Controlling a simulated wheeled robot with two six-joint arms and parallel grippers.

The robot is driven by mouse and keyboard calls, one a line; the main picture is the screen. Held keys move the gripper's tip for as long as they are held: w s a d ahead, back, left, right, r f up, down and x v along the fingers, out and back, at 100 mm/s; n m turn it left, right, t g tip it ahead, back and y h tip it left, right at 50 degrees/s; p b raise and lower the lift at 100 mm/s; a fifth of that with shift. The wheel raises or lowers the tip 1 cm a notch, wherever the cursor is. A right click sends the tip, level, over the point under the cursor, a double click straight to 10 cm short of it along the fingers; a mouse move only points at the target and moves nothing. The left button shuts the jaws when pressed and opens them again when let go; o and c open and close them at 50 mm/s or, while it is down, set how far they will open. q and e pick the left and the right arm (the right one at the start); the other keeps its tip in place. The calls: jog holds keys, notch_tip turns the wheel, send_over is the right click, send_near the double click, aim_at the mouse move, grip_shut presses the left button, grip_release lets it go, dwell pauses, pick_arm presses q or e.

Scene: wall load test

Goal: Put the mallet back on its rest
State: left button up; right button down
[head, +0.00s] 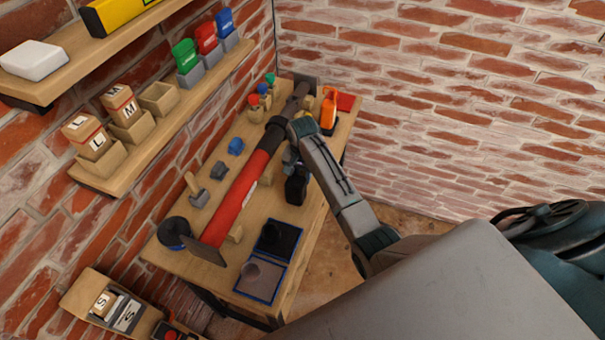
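A small mallet (195,187) with a pale wooden handle and grey head stands on the wooden table (165,252), near its left edge, handle up and tilted. A small grey block (218,170) is just beyond it; I cannot tell whether this is the mallet's rest. My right arm comes in from the right, over the table. My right gripper (290,158) is small and dark beside the red tube, apart from the mallet. Its fingers are too unclear to tell open from shut. My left gripper is not in view.
A long red tube (245,188) with dark ends lies along the table. A dark pot (174,233), a blue-edged tray (252,292), a black object (296,190) and an orange bottle (329,110) stand around it. Wall shelves (168,128) with boxes overhang at left.

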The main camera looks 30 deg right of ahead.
dwell(0.5)
jog(key=shift+f+b, duration=0.4)
jog(key=shift+f, duration=0.6)
jog(key=c, duration=0.5)
grip_release()
jog(key=shift+r, duration=0.1)
jog(key=shift+r+p, duration=0.45)
jog(key=shift+r, duration=3.5)
